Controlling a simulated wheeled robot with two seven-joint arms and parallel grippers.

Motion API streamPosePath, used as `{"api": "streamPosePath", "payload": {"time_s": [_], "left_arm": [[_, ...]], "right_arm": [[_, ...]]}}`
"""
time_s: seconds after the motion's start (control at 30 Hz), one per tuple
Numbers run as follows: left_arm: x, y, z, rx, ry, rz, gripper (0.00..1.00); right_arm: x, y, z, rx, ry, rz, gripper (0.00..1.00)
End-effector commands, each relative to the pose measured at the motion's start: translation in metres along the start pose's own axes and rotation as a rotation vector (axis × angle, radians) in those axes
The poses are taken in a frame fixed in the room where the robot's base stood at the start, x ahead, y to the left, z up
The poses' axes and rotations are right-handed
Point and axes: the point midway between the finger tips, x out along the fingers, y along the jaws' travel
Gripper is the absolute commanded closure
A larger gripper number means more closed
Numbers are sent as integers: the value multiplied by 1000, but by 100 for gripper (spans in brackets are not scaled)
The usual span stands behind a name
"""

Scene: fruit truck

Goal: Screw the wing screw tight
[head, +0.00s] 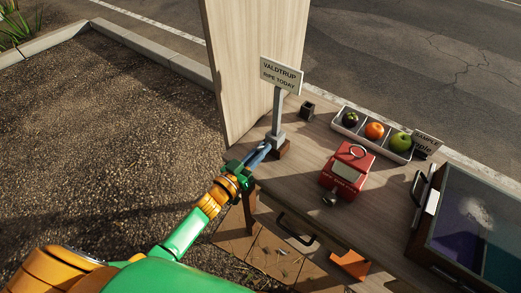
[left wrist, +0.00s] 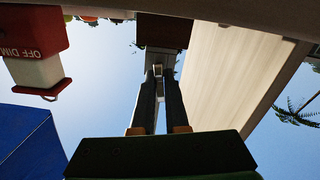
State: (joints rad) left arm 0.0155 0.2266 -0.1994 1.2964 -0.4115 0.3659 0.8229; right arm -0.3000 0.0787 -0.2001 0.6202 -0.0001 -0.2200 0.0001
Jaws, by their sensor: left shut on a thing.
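The sign "VALDTRUP RIPE TODAY" (head: 281,75) stands upright on a post at the table's left corner. The post has a grey foot (head: 276,139) beside a brown block (head: 283,150). My left gripper (head: 262,153) reaches this corner from the left. In the left wrist view its two dark fingers (left wrist: 158,74) point up toward the brown block (left wrist: 164,31) and are closed on a small grey piece, apparently the wing screw (left wrist: 158,70). The screw is mostly hidden by the fingers and cannot be made out in the head view. My right gripper is not in view.
A tall wooden panel (head: 248,60) stands behind the sign. A red box (head: 346,172) with a handle sits mid-table. A white tray (head: 338,127) of fruit and a small dark cup (head: 307,110) are at the back. A glass-topped case (head: 424,236) stands at the right.

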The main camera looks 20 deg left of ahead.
Motion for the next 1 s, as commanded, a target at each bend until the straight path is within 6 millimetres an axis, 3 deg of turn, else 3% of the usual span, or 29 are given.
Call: {"api": "streamPosePath", "payload": {"time_s": [1.0], "left_arm": [[0,3,3,966,0,0,100]], "right_arm": [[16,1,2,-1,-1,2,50]]}}
